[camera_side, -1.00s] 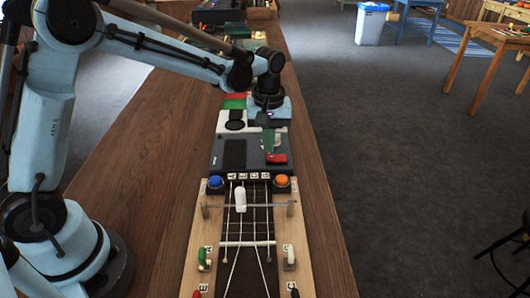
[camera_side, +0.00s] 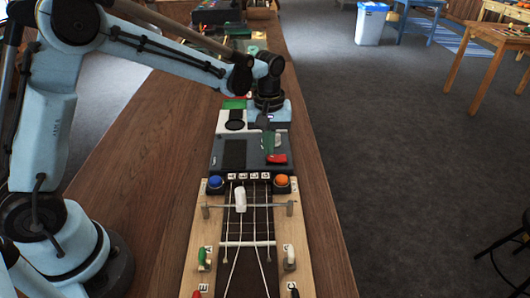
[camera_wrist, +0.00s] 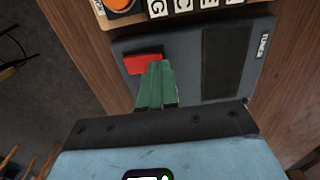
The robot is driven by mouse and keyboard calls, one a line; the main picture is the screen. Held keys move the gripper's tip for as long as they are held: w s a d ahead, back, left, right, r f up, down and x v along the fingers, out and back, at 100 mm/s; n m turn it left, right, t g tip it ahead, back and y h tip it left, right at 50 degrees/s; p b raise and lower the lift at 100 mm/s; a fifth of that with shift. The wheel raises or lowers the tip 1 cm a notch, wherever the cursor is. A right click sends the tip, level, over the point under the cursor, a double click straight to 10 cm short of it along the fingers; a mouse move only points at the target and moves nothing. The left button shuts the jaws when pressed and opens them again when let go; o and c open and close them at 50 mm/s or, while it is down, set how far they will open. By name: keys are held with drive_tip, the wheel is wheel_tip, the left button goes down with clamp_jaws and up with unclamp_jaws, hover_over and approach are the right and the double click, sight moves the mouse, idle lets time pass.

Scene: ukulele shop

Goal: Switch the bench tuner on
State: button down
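The bench tuner is a dark grey box (camera_side: 221,145) on the bench, with a black screen (camera_side: 235,154) and a red switch (camera_side: 277,159) at its right. In the wrist view its label reads TUNER (camera_wrist: 263,43), and the red switch (camera_wrist: 142,64) lies just ahead of my fingertips. My gripper (camera_wrist: 157,66) points down over the tuner with its green fingers close together, holding nothing visible. In the side view my gripper (camera_side: 269,147) is just behind the switch. The tips overlap the switch edge in the wrist view; I cannot tell whether they touch it.
In front of the tuner is a wooden string board with a blue button (camera_side: 215,182), an orange button (camera_side: 281,180) and a white slider (camera_side: 240,200). A white device (camera_side: 232,120) stands behind the tuner. Bare bench (camera_side: 150,190) lies to the left.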

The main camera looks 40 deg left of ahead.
drive_tip(key=shift+f, duration=0.7)
idle(0.3)
drive_tip(key=shift+r, duration=3.55)
drive_tip(key=s+a+r+m+t, duration=0.1)
drive_tip(key=s+m+t, duration=0.2)
drive_tip(key=s, duration=0.4)
drive_tip(key=s+a+r+m+t, duration=0.1)
drive_tip(key=s+a+m+t, duration=0.1)
drive_tip(key=s+m+t, duration=0.2)
drive_tip(key=s+m, duration=0.2)
drive_tip(key=s, duration=0.2)
drive_tip(key=shift+s+a+r, duration=0.2)
drive_tip(key=shift+s+r, duration=0.05)
drive_tip(key=shift+r, duration=0.15)
